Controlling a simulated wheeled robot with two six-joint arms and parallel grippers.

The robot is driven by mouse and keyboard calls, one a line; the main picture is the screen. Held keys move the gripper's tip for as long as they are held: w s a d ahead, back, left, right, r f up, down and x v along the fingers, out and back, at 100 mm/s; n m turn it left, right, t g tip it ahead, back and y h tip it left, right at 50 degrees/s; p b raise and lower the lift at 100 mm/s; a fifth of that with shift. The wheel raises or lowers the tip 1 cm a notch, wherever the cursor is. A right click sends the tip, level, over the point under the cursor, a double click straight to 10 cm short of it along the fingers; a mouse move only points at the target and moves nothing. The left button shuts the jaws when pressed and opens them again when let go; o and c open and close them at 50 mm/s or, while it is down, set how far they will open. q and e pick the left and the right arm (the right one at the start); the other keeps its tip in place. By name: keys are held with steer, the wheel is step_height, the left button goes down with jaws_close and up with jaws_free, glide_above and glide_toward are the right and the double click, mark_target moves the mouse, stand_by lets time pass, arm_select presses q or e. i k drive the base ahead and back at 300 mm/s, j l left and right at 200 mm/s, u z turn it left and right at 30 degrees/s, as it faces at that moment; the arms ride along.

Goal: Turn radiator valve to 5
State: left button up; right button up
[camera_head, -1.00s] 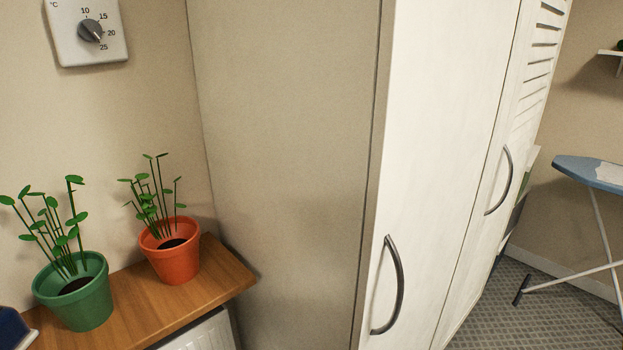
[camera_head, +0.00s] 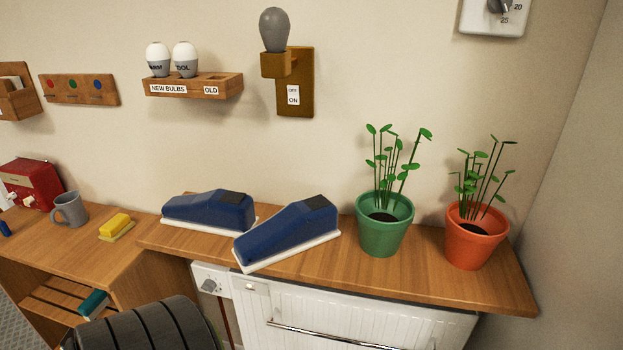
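A white ribbed radiator (camera_head: 370,312) stands under the wooden counter, with a metal bar across its front. At its left is a white panel with a small grey knob (camera_head: 208,285). This knob may be the radiator valve. Its marks are too small to read, so its setting cannot be told. A small white box (camera_head: 251,287) sits at the radiator's upper left corner. Neither of my grippers is in view.
Two blue blocky things (camera_head: 290,230) on white bases lie on the counter beside a green pot (camera_head: 385,232) and an orange pot (camera_head: 474,240). A thermostat dial (camera_head: 493,14) is at the upper right. A dark ribbed rounded shape (camera_head: 140,325) fills the lower left.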

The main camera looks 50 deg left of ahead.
mark_target(209, 286)
steer(key=u, duration=1.4)
